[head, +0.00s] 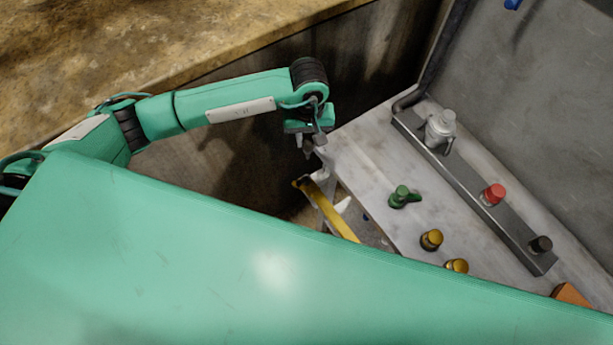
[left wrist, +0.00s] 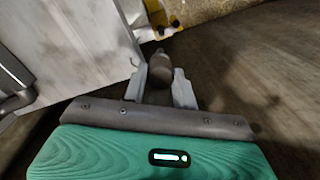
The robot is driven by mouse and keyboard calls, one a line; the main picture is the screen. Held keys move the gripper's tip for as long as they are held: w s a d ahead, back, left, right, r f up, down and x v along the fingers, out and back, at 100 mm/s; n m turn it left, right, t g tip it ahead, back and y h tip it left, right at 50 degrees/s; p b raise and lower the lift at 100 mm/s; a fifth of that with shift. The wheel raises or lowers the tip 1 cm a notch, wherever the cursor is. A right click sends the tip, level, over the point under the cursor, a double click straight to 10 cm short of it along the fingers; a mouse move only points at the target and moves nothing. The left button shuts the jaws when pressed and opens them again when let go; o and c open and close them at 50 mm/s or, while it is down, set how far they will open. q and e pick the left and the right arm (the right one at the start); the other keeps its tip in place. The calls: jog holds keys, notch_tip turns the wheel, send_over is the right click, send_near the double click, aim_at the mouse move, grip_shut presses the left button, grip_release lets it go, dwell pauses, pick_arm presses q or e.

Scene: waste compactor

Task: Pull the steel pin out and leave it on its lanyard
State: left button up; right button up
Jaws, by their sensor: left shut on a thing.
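My left gripper (head: 310,146) reaches down at the near left corner of the marbled panel, beside a pale metal bracket (head: 325,195). In the left wrist view its two pale fingers (left wrist: 162,92) close on a dark grey-brown, rounded cylinder, which looks like the head of the steel pin (left wrist: 160,68). The rest of the pin cannot be made out, so I cannot tell whether it sits in the bracket. In the head view the pin is not clear. I cannot make out a lanyard. My right gripper is not in view.
The marbled panel (head: 365,155) carries a green knob (head: 402,196), brass knobs (head: 431,240), and a grey rail (head: 470,190) with a red button (head: 493,194). A yellow bar (head: 335,213) runs by the bracket. A stone ledge (head: 150,45) lies behind my left arm.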

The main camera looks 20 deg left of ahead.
pick_arm(q)
jog(key=w+d+b, duration=0.5)
jog(key=d+b, duration=0.2)
jog(key=d, duration=0.4)
jog(key=shift+d+b, duration=0.3)
dwell(1.8)
jog(key=shift+f, duration=0.15)
dwell(0.3)
jog(key=shift+f+b, duration=0.35)
jog(key=shift+b, duration=0.5)
jog(key=o, duration=1.1)
